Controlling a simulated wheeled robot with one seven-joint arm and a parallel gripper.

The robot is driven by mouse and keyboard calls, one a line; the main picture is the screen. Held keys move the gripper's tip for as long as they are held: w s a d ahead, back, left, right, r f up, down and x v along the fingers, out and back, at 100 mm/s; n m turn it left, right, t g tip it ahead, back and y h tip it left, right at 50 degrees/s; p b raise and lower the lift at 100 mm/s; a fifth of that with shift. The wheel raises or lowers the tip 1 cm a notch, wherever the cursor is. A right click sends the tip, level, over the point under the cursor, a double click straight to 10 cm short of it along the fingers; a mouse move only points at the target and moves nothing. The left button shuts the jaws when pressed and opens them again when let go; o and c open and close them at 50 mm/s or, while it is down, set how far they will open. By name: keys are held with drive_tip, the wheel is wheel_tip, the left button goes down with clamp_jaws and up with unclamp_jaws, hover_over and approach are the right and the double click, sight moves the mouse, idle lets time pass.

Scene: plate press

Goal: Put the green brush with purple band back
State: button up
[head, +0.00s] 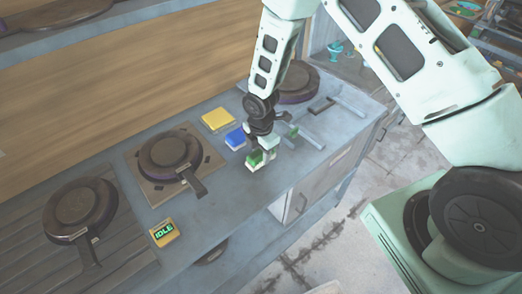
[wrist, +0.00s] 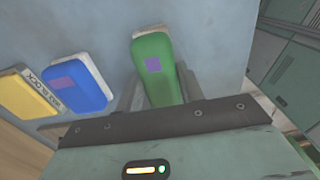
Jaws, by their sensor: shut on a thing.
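The green brush (wrist: 154,72) has a purple patch on its top and a pale edge at its far end. In the wrist view it lies between the fingers of my gripper (wrist: 158,92), which is shut on it. In the head view my gripper (head: 266,152) points down at the counter, and the green brush (head: 254,160) is at its tip, close to the counter's front edge. Whether the brush touches the counter is hard to tell. A blue brush-like block (wrist: 75,83) with a purple patch lies left of it; it also shows in the head view (head: 236,138).
A yellow block (wrist: 27,94) lies beyond the blue one, with a "WAX BLOCK" label (wrist: 44,89) between them. A round press (head: 168,158), another at left (head: 80,208) and an "IDLE" display (head: 164,233) stand on the counter (head: 225,195). Bars (head: 308,138) lie right of my gripper.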

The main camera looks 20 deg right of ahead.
sight(261, 151)
drive_tip(key=shift+f, duration=0.15)
drive_tip(key=shift+f, duration=0.2)
drive_tip(key=o, duration=0.9)
drive_tip(key=shift+r, duration=0.15)
wheel_tip(261, 151, up, 12)
drive_tip(key=b, duration=0.4)
drive_tip(key=s+a+r+m, duration=0.6)
drive_tip(key=s+r, duration=0.4)
drive_tip(key=s, duration=0.2)
drive_tip(key=s+r+m, duration=0.1)
drive_tip(key=s+m, duration=0.1)
drive_tip(key=s, duration=0.3)
drive_tip(key=s+r+m, duration=0.2)
drive_tip(key=s+m, duration=0.1)
drive_tip(key=s, duration=0.2)
drive_tip(key=s+r+m, duration=0.1)
drive_tip(key=s+m, duration=0.1)
drive_tip(key=s, duration=0.2)
drive_tip(key=shift+s+a+r+m+y, duration=0.15)
drive_tip(key=shift+s+r+m+y, duration=0.15)
drive_tip(key=shift+s+r+m, duration=0.1)
